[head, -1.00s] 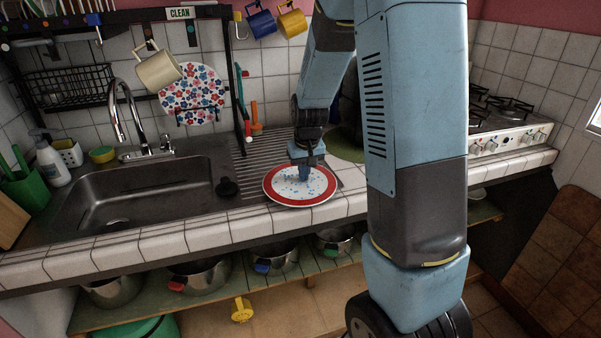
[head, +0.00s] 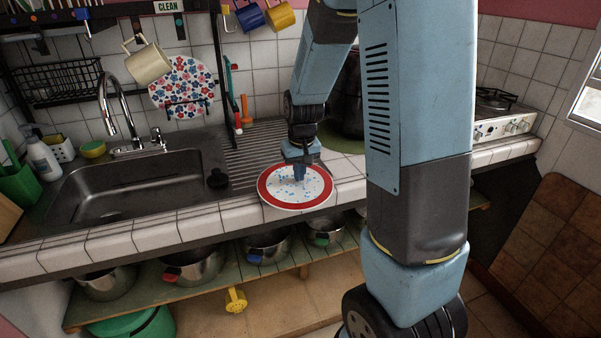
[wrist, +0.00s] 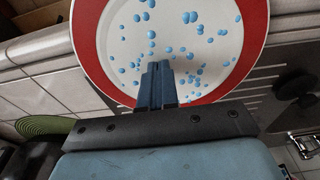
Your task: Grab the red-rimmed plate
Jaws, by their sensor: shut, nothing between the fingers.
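The red-rimmed plate (head: 270,198) is white inside with blue dots. It lies flat at the front of the counter, partly over the ribbed drainboard, right of the sink. My gripper (head: 299,178) points down over the plate's middle in the head view. In the wrist view my gripper (wrist: 158,68) has its two blue fingers together with nothing between them, in front of the plate (wrist: 215,45). The plate fills the top of that view, with the fingers over its white area. I cannot tell whether the fingertips touch the plate.
The sink (head: 130,190) with its faucet (head: 118,115) is to the left. A dark pot (head: 347,95) on a green mat (head: 345,140) stands behind my arm. Several pots, including one with a red handle (head: 190,268), sit on the shelf below. The stove (head: 500,125) is at right.

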